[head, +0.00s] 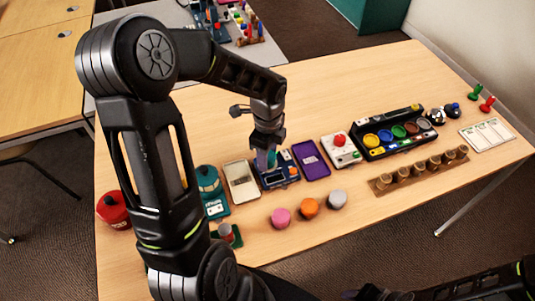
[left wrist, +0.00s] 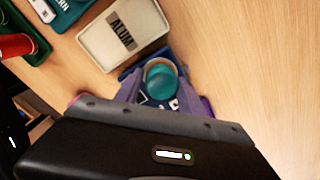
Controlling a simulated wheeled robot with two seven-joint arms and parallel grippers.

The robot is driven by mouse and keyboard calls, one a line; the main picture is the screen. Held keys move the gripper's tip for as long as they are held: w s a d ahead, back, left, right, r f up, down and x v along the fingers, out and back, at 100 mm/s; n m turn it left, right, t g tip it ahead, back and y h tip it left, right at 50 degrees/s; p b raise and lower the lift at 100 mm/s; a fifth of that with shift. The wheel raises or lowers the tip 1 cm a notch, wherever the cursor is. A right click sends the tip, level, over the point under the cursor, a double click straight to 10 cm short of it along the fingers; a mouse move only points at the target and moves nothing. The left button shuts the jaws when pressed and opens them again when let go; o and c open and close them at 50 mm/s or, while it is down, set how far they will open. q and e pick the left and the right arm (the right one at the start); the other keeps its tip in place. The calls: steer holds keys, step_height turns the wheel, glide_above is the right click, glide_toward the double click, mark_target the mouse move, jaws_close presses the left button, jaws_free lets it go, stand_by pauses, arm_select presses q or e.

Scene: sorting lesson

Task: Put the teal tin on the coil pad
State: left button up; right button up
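The teal tin (left wrist: 163,84) is round and sits between the two lavender fingers of my left gripper (left wrist: 162,90), which press in on its sides. In the head view only a sliver of the tin (head: 271,159) shows by the fingers of the left gripper (head: 266,160). Beneath is a blue device (head: 280,179) with a dark panel and an orange spot. A tan ring (left wrist: 155,65) shows around the tin's far edge, perhaps the coil pad; most of it is hidden. I cannot tell whether the tin touches it. My right arm shows dark at the lower right; its fingers are unclear.
A cream tray (head: 240,181) marked ALUM is left of the device, a purple tray (head: 311,160) right. Pink (head: 280,217), orange (head: 309,207) and grey (head: 337,199) tins stand in front. A teal tray (head: 213,193) and red canister (head: 113,209) lie further left.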

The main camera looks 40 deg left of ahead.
arm_select(q)
steer(key=o, duration=0.3)
step_height(320, 180, up, 12)
steer(key=shift+r+p, duration=0.2)
steer(key=shift+p, duration=0.1)
stand_by(0.4)
stand_by(0.4)
